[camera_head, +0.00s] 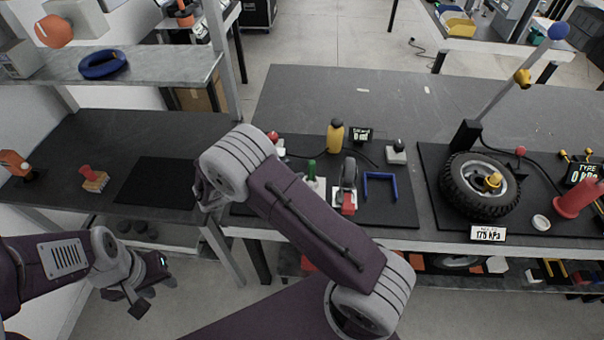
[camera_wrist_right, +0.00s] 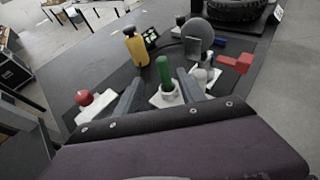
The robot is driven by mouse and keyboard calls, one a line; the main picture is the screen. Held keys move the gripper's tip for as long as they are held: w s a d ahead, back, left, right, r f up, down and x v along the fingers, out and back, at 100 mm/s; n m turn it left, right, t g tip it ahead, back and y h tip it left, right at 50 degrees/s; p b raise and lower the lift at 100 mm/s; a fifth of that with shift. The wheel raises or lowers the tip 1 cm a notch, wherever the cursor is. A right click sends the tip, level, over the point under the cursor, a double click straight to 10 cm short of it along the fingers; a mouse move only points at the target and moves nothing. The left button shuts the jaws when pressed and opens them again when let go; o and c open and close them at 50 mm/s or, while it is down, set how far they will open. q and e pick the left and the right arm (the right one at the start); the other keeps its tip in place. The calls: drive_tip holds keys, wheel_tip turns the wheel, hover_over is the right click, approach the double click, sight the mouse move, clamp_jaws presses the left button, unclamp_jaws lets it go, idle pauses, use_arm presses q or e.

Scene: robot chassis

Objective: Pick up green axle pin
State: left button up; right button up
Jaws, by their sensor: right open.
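The green axle pin (camera_head: 311,169) stands upright in a small white base on the dark mat, just right of my right arm in the head view. In the right wrist view the pin (camera_wrist_right: 163,73) rises from its white base (camera_wrist_right: 166,97) and appears between the two grey fingers of my right gripper (camera_wrist_right: 160,78). These fingers are open; I cannot tell how far the pin is from them in depth. In the head view my own arm largely hides this gripper. My left gripper (camera_head: 143,294) hangs at the lower left, away from the pin, and whether it is open is unclear.
A yellow bottle (camera_head: 335,136), a gauge tool with a red part (camera_head: 348,202), a blue U-shaped piece (camera_head: 380,186) and a red knob (camera_wrist_right: 83,97) are near the pin. A tire (camera_head: 458,186) lies further right. Free tabletop lies behind the mat.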

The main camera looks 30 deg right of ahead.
sight(309, 166)
drive_tip(key=x, duration=0.3)
drive_tip(key=p+x, duration=0.1)
drive_tip(key=x, duration=0.4)
drive_tip(key=shift+s+d, duration=0.2)
drive_tip(key=shift+d, duration=0.25)
drive_tip(key=shift+w+d+f, duration=0.15)
drive_tip(key=shift+d, duration=0.1)
clamp_jaws()
